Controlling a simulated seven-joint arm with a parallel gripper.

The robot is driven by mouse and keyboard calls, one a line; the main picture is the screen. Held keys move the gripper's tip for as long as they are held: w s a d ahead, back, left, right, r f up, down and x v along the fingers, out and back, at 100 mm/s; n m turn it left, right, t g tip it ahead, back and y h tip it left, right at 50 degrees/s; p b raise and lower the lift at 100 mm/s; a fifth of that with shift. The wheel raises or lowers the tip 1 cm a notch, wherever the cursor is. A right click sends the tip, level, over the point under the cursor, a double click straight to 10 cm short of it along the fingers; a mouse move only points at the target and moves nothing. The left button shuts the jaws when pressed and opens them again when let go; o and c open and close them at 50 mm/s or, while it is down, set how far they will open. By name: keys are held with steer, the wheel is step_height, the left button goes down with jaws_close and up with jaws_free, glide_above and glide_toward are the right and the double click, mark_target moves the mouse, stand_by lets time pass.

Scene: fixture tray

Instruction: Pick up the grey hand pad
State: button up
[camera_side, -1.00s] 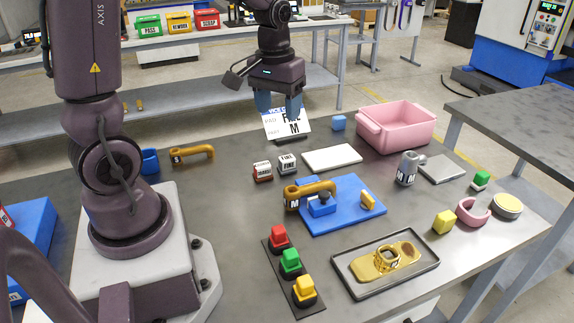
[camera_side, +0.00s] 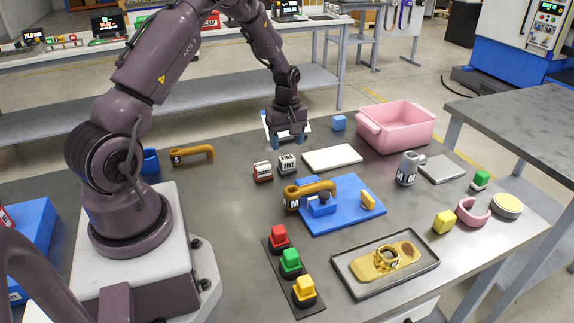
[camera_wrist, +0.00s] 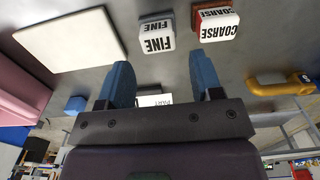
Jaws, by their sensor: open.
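A flat grey pad (camera_side: 441,169), which looks like the grey hand pad, lies on the table at the right, beside a grey cylinder with a side stub (camera_side: 408,168). It is not seen in the wrist view. A white flat pad (camera_side: 332,158) lies nearer the middle and shows at the upper left of the wrist view (camera_wrist: 70,45). My gripper (camera_side: 288,140) is low at the back of the table, in front of a printed card, well left of the grey pad. Its blue fingers (camera_wrist: 162,75) are apart with nothing between them.
FINE (camera_side: 287,163) and COARSE (camera_side: 262,171) blocks stand in front of my gripper. A pink bin (camera_side: 396,128) and a small blue cube (camera_side: 339,122) are at the back. A blue fixture plate (camera_side: 345,222) and a dark-rimmed tray (camera_side: 350,288) lie further forward.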

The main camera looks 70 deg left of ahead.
mark_target(287, 157)
steer(key=f, duration=0.7)
steer(key=shift+w+a+f, duration=0.2)
steer(key=shift+a+f, duration=0.05)
steer(key=shift+c, duration=0.2)
steer(key=c, duration=0.6)
steer(key=shift+r, duration=0.1)
